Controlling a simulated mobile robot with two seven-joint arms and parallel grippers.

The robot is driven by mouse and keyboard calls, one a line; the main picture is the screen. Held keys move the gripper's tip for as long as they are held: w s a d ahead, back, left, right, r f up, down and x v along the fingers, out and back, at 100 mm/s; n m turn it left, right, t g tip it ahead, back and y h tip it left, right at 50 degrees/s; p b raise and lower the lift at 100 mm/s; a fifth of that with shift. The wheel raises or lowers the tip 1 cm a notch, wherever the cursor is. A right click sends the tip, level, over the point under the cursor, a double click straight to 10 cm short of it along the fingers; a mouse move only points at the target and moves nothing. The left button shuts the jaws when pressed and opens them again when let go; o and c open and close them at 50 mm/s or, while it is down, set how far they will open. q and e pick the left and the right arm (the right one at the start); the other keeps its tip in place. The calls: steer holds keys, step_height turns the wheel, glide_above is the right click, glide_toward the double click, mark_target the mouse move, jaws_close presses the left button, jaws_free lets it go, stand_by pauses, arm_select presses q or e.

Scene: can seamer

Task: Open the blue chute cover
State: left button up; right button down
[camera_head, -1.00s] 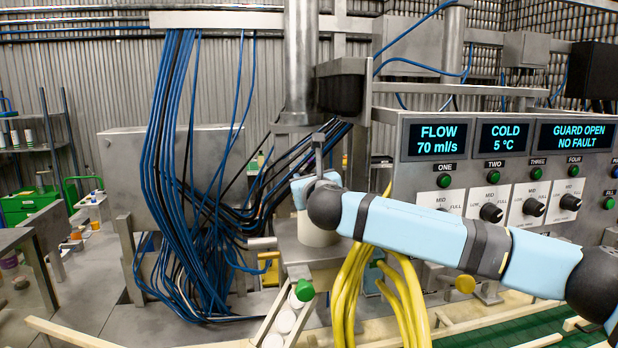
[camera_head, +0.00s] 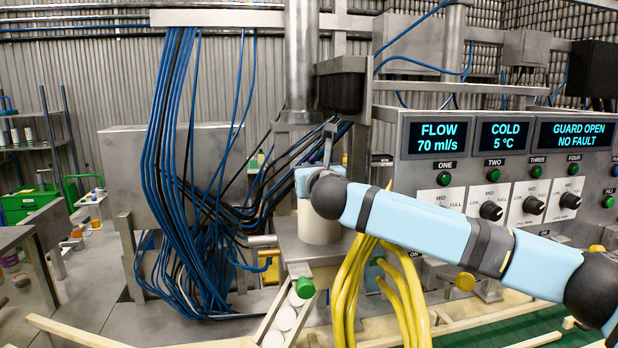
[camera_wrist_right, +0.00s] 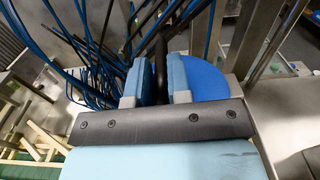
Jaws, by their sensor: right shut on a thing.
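A round blue cover (camera_wrist_right: 208,80) shows in the right wrist view, just behind and to the right of my right gripper's fingers. My right gripper (camera_wrist_right: 161,82) is shut on a thin dark upright handle (camera_wrist_right: 160,55). In the head view this handle (camera_head: 328,145) stands grey and upright above my right gripper (camera_head: 308,180), which is over a white cylinder (camera_head: 318,222). I cannot tell how the handle joins the blue cover, and the cover is not clearly visible in the head view. My left gripper is not in view.
Bundles of blue and black cables (camera_head: 185,170) hang left of the gripper. Yellow hoses (camera_head: 350,290) run below my right arm. A control panel (camera_head: 500,180) with knobs and displays stands behind it; one display reads "GUARD OPEN NO FAULT". A sloped rack holds white discs (camera_head: 285,318).

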steer(key=r+m, duration=0.1)
steer(key=d+r+m, duration=0.1)
steer(key=d+m, duration=0.1)
steer(key=shift+w+d+r+m, duration=0.15)
steer(key=shift+w+r+m, duration=0.15)
steer(key=shift+r, duration=0.1)
steer(key=shift+d+r+m, duration=0.35)
steer(key=shift+d+m, duration=0.1)
steer(key=shift+m, duration=0.15)
steer(key=shift+d+r, duration=0.1)
steer(key=shift+d, duration=0.05)
